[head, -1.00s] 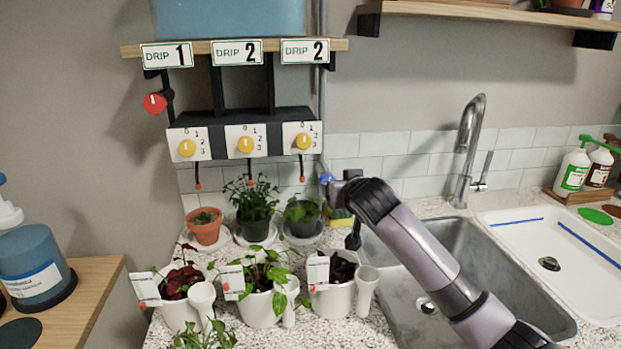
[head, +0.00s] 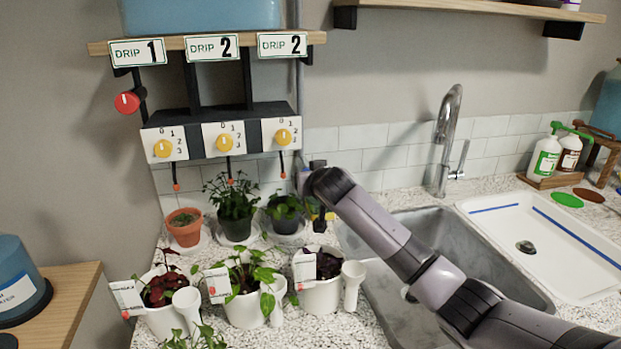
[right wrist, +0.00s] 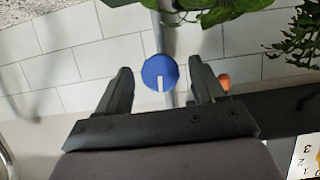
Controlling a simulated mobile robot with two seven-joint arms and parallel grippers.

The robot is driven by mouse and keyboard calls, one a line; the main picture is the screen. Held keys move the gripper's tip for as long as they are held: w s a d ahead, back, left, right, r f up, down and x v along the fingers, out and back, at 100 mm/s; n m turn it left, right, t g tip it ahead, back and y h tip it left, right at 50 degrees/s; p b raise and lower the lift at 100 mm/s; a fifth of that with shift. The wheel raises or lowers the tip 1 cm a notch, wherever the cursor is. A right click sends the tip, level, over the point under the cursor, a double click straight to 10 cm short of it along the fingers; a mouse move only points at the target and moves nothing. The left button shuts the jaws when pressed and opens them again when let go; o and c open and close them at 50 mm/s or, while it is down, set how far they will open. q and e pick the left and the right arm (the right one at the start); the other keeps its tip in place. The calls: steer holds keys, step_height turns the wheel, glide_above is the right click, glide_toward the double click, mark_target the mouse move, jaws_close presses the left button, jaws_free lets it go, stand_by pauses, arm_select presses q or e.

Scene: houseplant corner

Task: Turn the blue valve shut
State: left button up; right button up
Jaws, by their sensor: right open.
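The blue valve (right wrist: 160,73) is a round knob with a white pointer mark, on a vertical grey pipe. In the right wrist view the mark runs from the knob's middle toward its lower rim, along the pipe. My right gripper (right wrist: 160,80) is open, with one finger on each side of the knob and a visible gap on both sides. In the head view my right gripper (head: 310,176) is at the wall pipe, left of the tap, and hides most of the valve. My left gripper is not in view.
The drip rack with yellow dials (head: 225,142) and a red valve (head: 127,102) is left of the gripper. Potted plants (head: 235,210) stand close below it. The sink (head: 430,225) and tap (head: 447,140) are to the right.

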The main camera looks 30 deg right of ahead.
steer(key=shift+w+f, duration=0.15)
steer(key=shift+w, duration=0.2)
steer(key=shift+c, duration=0.4)
steer(key=c, duration=1)
steer(key=shift+o, duration=0.2)
steer(key=shift+n+h+p, duration=0.3)
steer(key=shift+n+p, duration=0.1)
steer(key=shift+n, duration=0.2)
steer(key=o, duration=1)
steer(key=shift+o, duration=0.2)
